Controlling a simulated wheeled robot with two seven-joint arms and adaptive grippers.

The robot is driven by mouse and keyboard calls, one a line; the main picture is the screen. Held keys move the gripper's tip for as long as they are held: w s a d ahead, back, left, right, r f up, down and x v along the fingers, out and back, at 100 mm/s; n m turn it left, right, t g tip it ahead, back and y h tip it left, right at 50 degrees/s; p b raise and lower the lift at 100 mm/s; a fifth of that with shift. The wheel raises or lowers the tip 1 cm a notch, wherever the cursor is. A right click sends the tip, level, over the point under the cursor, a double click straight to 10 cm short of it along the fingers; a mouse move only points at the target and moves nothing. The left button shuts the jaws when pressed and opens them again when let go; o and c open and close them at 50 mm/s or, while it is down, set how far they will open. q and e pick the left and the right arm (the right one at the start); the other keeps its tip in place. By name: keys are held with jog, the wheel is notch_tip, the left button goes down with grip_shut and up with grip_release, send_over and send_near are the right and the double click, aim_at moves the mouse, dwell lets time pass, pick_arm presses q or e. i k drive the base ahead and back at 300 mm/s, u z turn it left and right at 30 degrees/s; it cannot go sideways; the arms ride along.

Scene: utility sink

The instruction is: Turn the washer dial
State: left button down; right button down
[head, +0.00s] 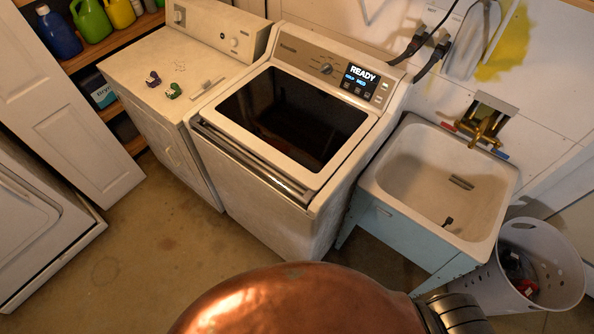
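The washer (252,189) is a white top-loader in the middle of the head view, with its dark glass lid (292,118) shut. Its control panel (303,58) slopes at the back of the top. The small round dial (327,69) sits on the panel, left of a lit display (363,74) that reads READY with smaller blue text below. Nothing touches the dial. Neither gripper can be made out in the head view. A copper-coloured rounded part of my own body fills the bottom middle, with a dark ribbed part of mine beside it.
A dryer (150,125) stands left of the washer, with small green and purple items (174,90) on top. A utility sink (440,180) with a brass faucet (484,130) stands right. A white basket (545,255) is at lower right. Floor (160,260) is clear in front of the machines.

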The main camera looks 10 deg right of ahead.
aim_at(327, 68)
jog(key=k, duration=1.1)
jog(key=u, duration=0.55)
jog(key=i, duration=1.25)
jog(key=z, duration=0.8)
jog(key=i, duration=0.35)
jog(key=z, duration=0.45)
